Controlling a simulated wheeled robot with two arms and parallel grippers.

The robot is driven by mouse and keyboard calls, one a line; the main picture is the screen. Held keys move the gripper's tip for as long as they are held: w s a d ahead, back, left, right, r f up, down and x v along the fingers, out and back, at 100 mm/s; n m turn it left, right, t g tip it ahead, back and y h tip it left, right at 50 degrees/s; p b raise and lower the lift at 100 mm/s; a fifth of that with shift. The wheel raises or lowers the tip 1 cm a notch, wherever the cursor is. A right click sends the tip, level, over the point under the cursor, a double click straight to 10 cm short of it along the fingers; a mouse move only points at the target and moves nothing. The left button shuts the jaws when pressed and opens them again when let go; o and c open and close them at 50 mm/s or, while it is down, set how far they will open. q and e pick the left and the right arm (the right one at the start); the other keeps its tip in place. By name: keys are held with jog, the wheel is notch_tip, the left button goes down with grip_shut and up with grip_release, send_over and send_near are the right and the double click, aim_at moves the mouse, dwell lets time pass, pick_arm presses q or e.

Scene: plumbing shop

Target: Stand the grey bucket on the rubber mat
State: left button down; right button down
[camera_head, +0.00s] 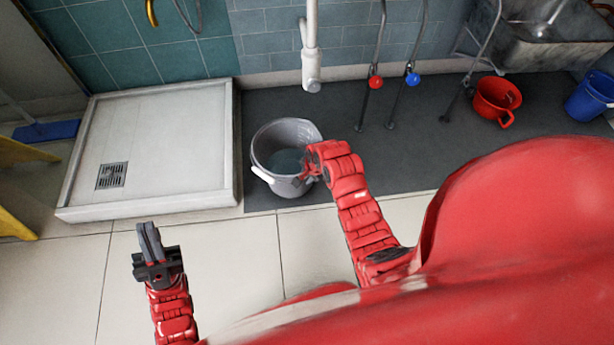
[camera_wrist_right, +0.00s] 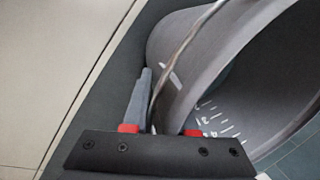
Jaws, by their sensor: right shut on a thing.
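The grey bucket (camera_head: 272,185) is upright at the left end of the dark rubber mat (camera_head: 420,165), near its front edge. I cannot tell whether its base touches the mat. My right gripper (camera_head: 312,165) is at the bucket's right side and is shut on it at the rim. In the right wrist view, the bucket wall (camera_wrist_right: 185,60) runs up from between the fingers (camera_wrist_right: 165,125), with a thin wire handle (camera_wrist_right: 185,50) beside it. One finger is largely hidden by the wall. My left gripper (camera_head: 150,242) is empty, its fingers together, above the tiled floor.
A white shower tray (camera_head: 160,140) lies just left of the mat. A red bucket (camera_head: 495,98) and a blue bucket (camera_head: 590,97) stand at the right. The mat's middle is clear.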

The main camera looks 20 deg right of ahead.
jog(key=shift+w+r, duration=0.1)
jog(key=shift+r, duration=0.1)
jog(key=c, duration=0.7)
grip_release()
jog(key=shift+f, duration=0.1)
